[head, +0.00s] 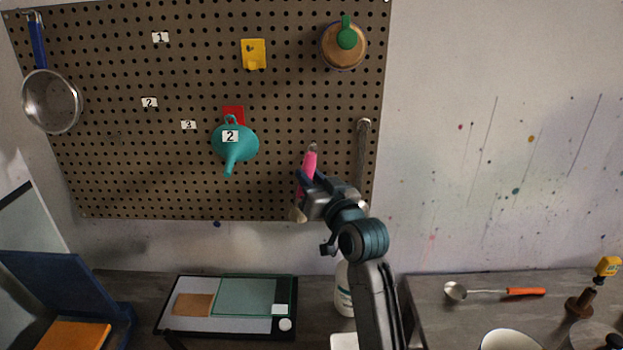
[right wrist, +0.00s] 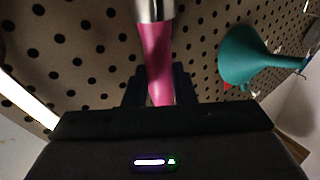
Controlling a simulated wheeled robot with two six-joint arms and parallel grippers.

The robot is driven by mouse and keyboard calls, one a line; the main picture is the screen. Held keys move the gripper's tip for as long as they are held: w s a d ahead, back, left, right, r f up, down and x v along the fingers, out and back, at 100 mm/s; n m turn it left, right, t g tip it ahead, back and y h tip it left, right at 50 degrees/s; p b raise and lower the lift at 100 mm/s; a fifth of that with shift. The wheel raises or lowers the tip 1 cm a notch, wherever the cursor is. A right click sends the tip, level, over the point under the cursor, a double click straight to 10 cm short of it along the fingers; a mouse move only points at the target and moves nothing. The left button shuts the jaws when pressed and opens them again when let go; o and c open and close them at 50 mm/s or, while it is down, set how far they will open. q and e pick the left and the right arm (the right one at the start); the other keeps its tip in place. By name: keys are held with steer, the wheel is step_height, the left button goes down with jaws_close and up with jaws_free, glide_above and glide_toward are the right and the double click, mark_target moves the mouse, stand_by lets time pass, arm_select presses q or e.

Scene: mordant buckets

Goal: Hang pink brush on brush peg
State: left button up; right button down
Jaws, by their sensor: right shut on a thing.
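The pink brush (head: 310,161) is in my right gripper (head: 305,182), in front of the lower right part of the pegboard. Its pink handle stands nearly upright, slightly tilted, in the head view. In the right wrist view the pink handle (right wrist: 157,60) runs between the dark fingers, with a silvery metal part at the top edge. A yellow hook plate (head: 253,54) is on the board, up and left of the brush, with nothing hanging on it. I cannot tell whether it is the brush peg. My left gripper is not in view.
A teal funnel (head: 236,145) hangs on a red plate left of the brush. A long grey tool (head: 363,150) hangs just right of it. A white bottle (head: 343,290) stands below.

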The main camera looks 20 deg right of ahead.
steer(key=shift+s, duration=0.1)
steer(key=c, duration=1.3)
jaws_free()
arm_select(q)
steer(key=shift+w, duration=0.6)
arm_select(e)
steer(key=shift+o, duration=0.9)
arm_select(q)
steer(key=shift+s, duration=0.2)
